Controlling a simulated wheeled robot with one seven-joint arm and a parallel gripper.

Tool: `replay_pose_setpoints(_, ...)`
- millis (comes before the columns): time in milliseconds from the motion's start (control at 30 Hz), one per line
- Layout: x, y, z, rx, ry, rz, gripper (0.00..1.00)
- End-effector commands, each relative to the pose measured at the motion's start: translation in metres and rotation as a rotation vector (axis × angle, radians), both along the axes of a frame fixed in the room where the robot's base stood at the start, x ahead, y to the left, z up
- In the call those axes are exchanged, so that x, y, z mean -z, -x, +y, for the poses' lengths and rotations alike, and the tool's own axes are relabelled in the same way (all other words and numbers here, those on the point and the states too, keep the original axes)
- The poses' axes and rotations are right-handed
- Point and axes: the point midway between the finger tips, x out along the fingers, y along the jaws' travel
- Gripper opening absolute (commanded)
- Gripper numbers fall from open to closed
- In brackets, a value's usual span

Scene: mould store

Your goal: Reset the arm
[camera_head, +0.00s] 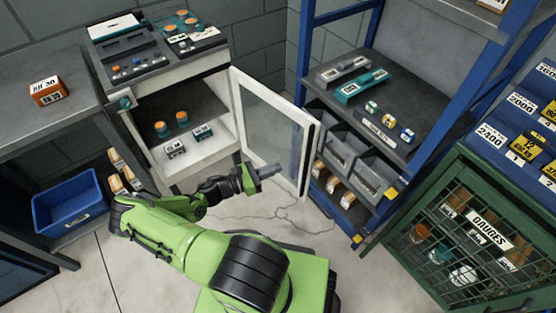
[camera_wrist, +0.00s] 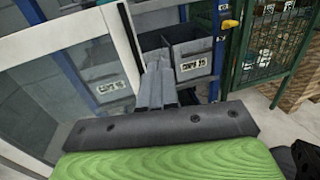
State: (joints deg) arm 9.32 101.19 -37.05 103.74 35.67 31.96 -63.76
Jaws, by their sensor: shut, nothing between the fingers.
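My green arm reaches up from the bottom of the head view. Its gripper (camera_head: 268,171) points right, in front of the open glass door (camera_head: 272,130) of the white cabinet. In the wrist view my gripper (camera_wrist: 158,85) shows its grey fingers together, with nothing between them. The glass door (camera_wrist: 62,80) fills the left of that view. I cannot tell from these frames whether the gripper touches the door.
The white cabinet (camera_head: 213,88) stands open with orange-topped jars (camera_head: 182,118) inside. A blue shelf rack (camera_head: 303,50) with grey bins (camera_head: 373,178) stands right of the door. A green mesh cage (camera_head: 440,225) is at far right. A blue crate (camera_head: 68,200) sits at left. Bare floor (camera_head: 150,270) shows below.

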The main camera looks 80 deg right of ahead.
Motion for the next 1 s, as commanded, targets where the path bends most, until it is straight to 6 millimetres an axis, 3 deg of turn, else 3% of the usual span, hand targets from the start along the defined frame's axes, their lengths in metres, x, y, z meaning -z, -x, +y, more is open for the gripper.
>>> replay_pose_setpoints(100, -0.002, -0.017, 0.027, -0.002, 0.0, 0.0, 0.0)
replay_pose_setpoints(300, -0.001, -0.032, 0.053, 0.0, 0.001, 0.0, 0.0)
replay_pose_setpoints(800, -0.002, -0.036, 0.058, 0.007, 0.0, -0.013, 0.0)
replay_pose_setpoints(867, -0.007, -0.043, 0.063, 0.021, -0.002, -0.063, 0.0)
replay_pose_setpoints(1000, -0.034, -0.082, 0.093, 0.1, -0.029, -0.319, 0.0)
